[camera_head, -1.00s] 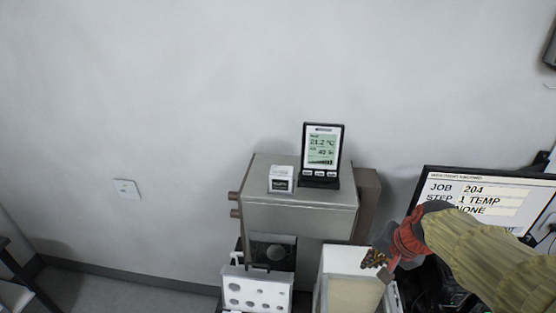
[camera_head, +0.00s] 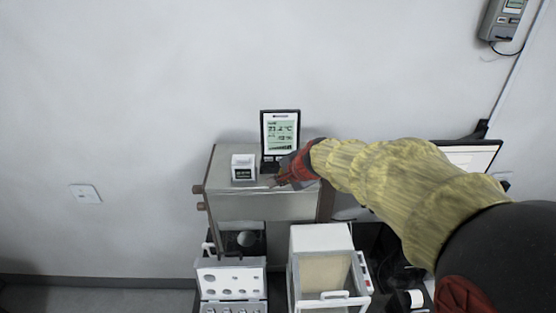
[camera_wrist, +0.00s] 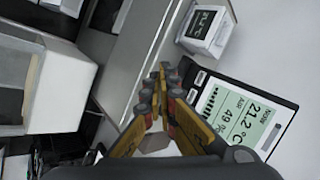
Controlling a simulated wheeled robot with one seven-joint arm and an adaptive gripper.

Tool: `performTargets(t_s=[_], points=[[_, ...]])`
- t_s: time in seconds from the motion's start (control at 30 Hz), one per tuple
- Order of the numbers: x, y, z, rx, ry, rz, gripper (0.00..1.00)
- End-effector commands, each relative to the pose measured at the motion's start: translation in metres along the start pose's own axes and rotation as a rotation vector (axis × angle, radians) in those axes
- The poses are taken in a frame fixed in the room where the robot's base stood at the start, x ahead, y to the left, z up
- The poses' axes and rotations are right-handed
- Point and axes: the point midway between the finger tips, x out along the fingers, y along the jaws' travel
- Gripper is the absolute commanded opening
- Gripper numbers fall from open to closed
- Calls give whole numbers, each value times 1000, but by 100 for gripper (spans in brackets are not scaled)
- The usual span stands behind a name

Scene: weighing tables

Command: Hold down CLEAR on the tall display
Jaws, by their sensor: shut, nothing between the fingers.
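The tall display (camera_head: 281,130) is a black-framed upright unit with a pale green screen, standing on top of a grey metal cabinet. In the wrist view the tall display (camera_wrist: 248,115) appears turned sideways and reads 21.2 °C. Pale buttons (camera_wrist: 201,78) run along its lower edge; their labels are too small to read, and my fingers cover part of the row. My gripper (camera_head: 279,181) is shut and empty, just in front of the display's base at the right. In the wrist view my gripper (camera_wrist: 163,76) has its fingertips beside the button row; I cannot tell whether they touch.
A small white cube display (camera_head: 243,167) stands left of the tall display on the metal cabinet (camera_head: 262,207). A white glass-fronted box (camera_head: 320,237) and a white perforated rack (camera_head: 231,278) stand below in front. A monitor (camera_head: 470,155) is partly behind my arm.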

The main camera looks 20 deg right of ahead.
Motion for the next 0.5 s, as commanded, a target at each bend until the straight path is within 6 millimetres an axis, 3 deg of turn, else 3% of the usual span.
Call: performTargets(t_s=[0.27, 0.5], points=[[7, -4, -4, -1, -1, 1, 0], [28, -19, -19, 0, -1, 2, 0]])
